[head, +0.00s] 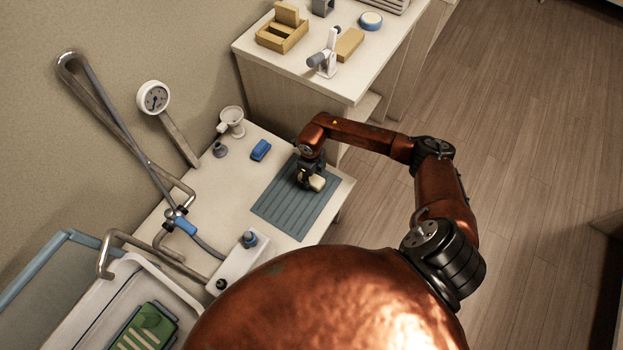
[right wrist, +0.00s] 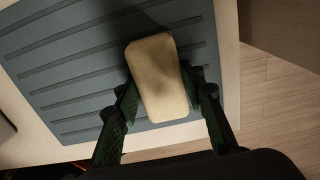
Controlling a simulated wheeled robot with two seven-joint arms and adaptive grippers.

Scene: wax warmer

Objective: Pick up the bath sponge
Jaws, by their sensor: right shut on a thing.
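The bath sponge (head: 317,183) is a pale cream block with rounded edges, over the blue-grey ribbed mat (head: 287,219) on the white counter. My right gripper (head: 309,184) comes down onto it from above. In the right wrist view the sponge (right wrist: 159,77) lies between the two dark fingers of my right gripper (right wrist: 160,100), which are shut on its sides. Its long side points away from the palm. I cannot tell whether the sponge touches the mat or is just above it. My left gripper is not in view.
A blue block (head: 261,150), a grey cup (head: 220,150) and a white funnel-like cup (head: 231,121) stand behind the mat. A higher cabinet (head: 290,92) stands at the back.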

